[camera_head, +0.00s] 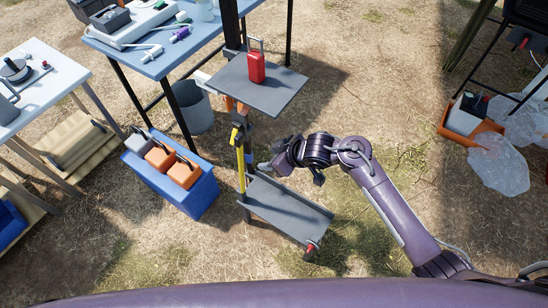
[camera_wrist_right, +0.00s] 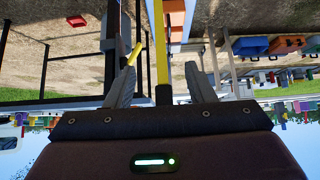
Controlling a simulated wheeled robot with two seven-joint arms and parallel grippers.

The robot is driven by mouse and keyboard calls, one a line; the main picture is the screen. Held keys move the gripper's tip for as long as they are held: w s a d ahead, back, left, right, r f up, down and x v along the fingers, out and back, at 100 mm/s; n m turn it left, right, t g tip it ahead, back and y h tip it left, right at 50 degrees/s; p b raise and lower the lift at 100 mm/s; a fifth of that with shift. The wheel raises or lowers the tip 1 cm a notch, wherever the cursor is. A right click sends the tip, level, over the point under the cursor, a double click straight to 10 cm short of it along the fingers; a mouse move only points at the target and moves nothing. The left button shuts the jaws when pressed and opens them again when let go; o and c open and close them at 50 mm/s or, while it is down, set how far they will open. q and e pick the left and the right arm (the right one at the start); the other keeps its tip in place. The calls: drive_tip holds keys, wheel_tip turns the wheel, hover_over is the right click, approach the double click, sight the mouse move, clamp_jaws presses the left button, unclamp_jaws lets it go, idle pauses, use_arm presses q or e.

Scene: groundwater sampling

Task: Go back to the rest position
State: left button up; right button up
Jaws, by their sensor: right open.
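My right gripper (camera_head: 268,166) is open and empty in the head view, at the end of my purple arm. It hangs just right of the upright post of a small stand, above the stand's lower grey tray (camera_head: 285,208). In the right wrist view the two grey fingers of my right gripper (camera_wrist_right: 163,78) are spread wide. A yellow strip (camera_wrist_right: 159,45) shows beyond them, with no visible contact. The same yellow strip (camera_head: 241,170) runs down the stand in the head view. My left gripper is not in view.
A red container (camera_head: 256,67) stands on the stand's upper grey shelf (camera_head: 285,94). A blue crate (camera_head: 190,198) with orange and grey items and a grey bucket (camera_head: 193,108) are to the left. Tables fill the upper left. An orange tray (camera_head: 458,137) and clear bags (camera_head: 498,168) lie right.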

drive_tip(key=shift+s+d, duration=0.25)
drive_tip(key=shift+d, duration=0.05)
idle(0.4)
drive_tip(key=s+d+f+m+g+h, duration=0.1)
drive_tip(key=s+d+f+m, duration=0.3)
drive_tip(key=f, duration=0.8)
drive_tip(key=s+d+f+m+h, duration=0.15)
drive_tip(key=s+d+f, duration=0.45)
drive_tip(key=f, duration=0.6)
drive_tip(key=s+d+f+m+g+h, duration=0.1)
drive_tip(key=s+d+f, duration=0.2)
drive_tip(key=s, duration=0.7)
drive_tip(key=s+d+f+m+g+h, duration=0.1)
drive_tip(key=s+d+f+h, duration=0.1)
drive_tip(key=s+d+f, duration=0.2)
drive_tip(key=s+d+f+m+g+h, duration=0.1)
drive_tip(key=s+d+f, duration=0.2)
drive_tip(key=s+f, duration=0.5)
drive_tip(key=s, duration=0.8)
drive_tip(key=shift+s+d+f, duration=0.25)
drive_tip(key=shift+s+d, duration=0.05)
drive_tip(key=shift+d, duration=0.1)
